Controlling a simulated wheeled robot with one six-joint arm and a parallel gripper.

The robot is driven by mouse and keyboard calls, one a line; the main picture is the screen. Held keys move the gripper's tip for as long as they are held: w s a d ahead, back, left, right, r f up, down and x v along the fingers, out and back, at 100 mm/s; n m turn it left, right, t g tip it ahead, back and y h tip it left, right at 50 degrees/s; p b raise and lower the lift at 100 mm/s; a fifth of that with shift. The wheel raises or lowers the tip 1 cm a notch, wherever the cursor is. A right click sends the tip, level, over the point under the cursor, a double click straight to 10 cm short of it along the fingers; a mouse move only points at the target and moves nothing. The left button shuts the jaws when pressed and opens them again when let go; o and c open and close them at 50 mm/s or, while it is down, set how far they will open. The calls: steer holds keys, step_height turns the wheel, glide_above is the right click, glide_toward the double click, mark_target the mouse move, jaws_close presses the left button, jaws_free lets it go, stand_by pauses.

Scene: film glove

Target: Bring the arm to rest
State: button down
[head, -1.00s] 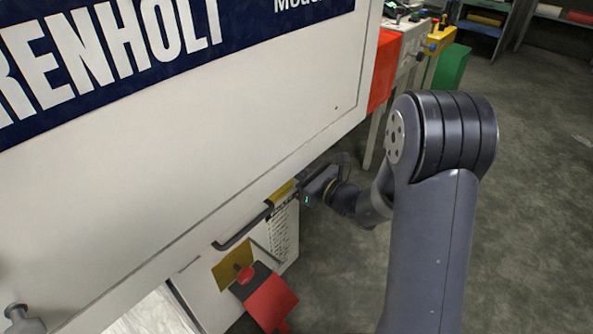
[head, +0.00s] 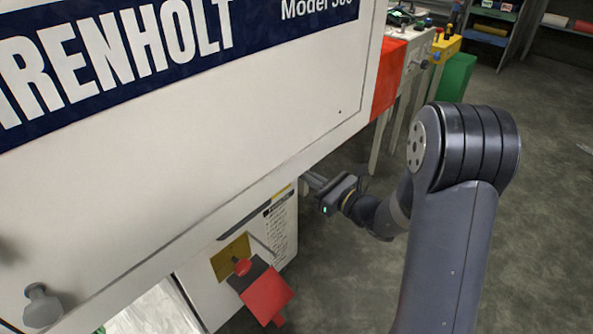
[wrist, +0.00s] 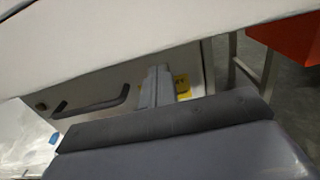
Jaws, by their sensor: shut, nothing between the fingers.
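My gripper (head: 310,182) is at the end of my arm in the head view, beside the lower right corner of the large white machine. Its fingers point left toward the machine. In the wrist view the fingers (wrist: 157,86) are together with nothing between them. Behind them is a white panel with a dark bar handle (wrist: 92,103), and the fingers are to the right of the handle. Whether the fingertips touch the machine cannot be told.
The white machine (head: 200,150) overhangs the left. A red tag (head: 266,296) hangs below a yellow plate (head: 231,257). A grey knob (head: 42,305) sticks out at lower left. A red block (head: 388,78) and a green bin (head: 458,78) stand behind. The floor at right is open.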

steer(key=p+v, duration=0.1)
steer(key=v, duration=0.6)
steer(key=shift+w+a, duration=0.1)
steer(key=shift+a, duration=0.05)
